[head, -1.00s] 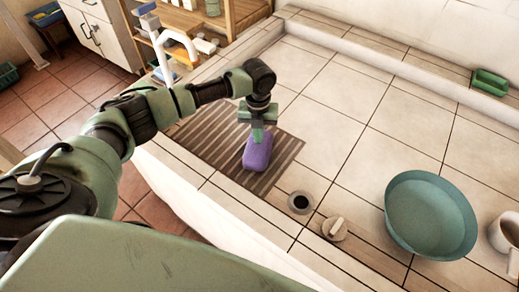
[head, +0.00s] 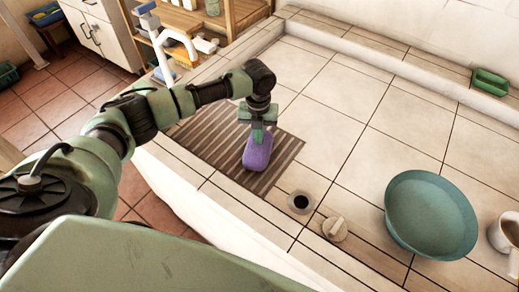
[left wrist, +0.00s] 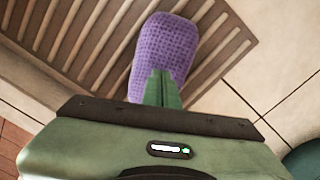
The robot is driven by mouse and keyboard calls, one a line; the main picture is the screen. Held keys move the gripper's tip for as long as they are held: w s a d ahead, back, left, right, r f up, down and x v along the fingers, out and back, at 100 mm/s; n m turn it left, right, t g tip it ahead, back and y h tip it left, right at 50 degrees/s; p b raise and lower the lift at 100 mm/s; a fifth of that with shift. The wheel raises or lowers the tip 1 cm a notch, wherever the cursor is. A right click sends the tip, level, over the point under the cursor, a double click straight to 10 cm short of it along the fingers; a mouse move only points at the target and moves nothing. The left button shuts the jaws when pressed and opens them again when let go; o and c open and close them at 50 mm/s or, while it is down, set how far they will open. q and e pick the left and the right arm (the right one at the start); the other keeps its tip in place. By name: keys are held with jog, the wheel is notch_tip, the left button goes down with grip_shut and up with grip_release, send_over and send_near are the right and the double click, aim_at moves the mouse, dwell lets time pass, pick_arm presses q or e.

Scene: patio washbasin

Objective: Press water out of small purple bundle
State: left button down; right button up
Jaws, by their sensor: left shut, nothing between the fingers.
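The small purple bundle (head: 257,156) lies on the brown ribbed draining area (head: 209,137) of the tiled basin top. It also shows in the left wrist view (left wrist: 166,50), with a woven, knit-like surface. My left gripper (head: 258,138) points down over the bundle's far end. Its green fingers (left wrist: 162,89) are shut together with nothing between them, and their tips are at the bundle's top. They appear to touch it, though the exact contact is hard to tell. My right gripper is not in view.
A round drain hole (head: 300,202) and its stopper (head: 335,229) are right of the ribbed area. A teal bowl (head: 431,215) and a white mug (head: 504,236) stand further right. A green soap dish (head: 490,82) sits on the back ledge. A white faucet (head: 177,45) rises at the left.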

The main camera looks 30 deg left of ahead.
pick_arm(q)
jog(key=shift+f, duration=0.7)
jog(key=shift+s+f+b, duration=0.25)
jog(key=shift+s+b, duration=0.05)
dwell(1.7)
notch_tip(320, 180, up, 8)
jog(key=p, duration=0.7)
jog(key=shift+w+r+p, duration=0.25)
jog(key=shift+p, duration=0.15)
jog(key=shift+w, duration=0.1)
